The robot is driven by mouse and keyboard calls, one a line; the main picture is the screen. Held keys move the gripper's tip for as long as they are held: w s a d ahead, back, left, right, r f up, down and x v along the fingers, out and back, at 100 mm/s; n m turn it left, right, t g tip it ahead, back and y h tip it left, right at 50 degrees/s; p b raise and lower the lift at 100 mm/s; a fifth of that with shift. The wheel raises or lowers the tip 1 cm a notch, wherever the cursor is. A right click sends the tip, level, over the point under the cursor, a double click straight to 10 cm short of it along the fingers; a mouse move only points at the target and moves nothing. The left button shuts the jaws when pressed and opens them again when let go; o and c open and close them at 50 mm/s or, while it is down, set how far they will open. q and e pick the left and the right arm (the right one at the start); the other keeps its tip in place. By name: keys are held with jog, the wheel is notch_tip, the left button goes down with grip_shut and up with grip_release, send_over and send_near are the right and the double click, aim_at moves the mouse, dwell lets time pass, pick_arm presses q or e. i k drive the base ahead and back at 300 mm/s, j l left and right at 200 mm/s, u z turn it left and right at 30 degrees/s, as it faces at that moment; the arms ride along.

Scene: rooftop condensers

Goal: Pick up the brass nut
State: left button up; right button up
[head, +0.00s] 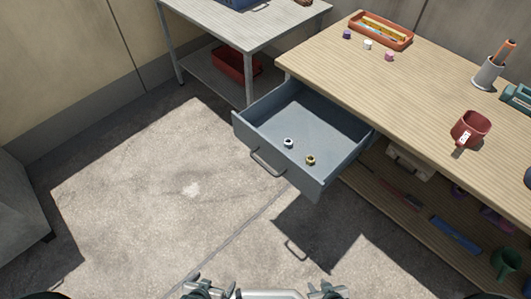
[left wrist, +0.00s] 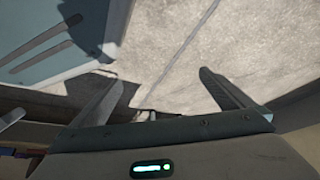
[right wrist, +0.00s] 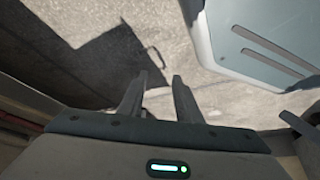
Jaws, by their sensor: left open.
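The brass nut (head: 311,160) lies on the floor of the open grey drawer (head: 325,122), near its front right part. A silver nut (head: 288,142) lies a little to its left and further back, apart from it. My left gripper (head: 203,288) is at the bottom edge of the head view, well short of the drawer; its fingers are wide apart and empty in the left wrist view (left wrist: 162,80). My right gripper (head: 327,289) is also at the bottom edge; its fingers show a narrower empty gap in the right wrist view (right wrist: 159,78). Neither wrist view shows the nut.
The drawer juts out from under the wooden workbench (head: 415,95), with its handle (head: 267,163) at the front. A red mug (head: 471,127), grey pen cup (head: 488,73) and orange tray (head: 380,30) stand on the bench. A metal table (head: 250,25) is behind. Floor before the drawer is clear.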

aim_at(310, 157)
jog(key=l+u, duration=0.1)
jog(key=l, duration=0.6)
jog(key=l+u, duration=0.15)
jog(key=l, duration=0.5)
jog(key=k+l+u, duration=0.1)
jog(key=l, duration=0.6)
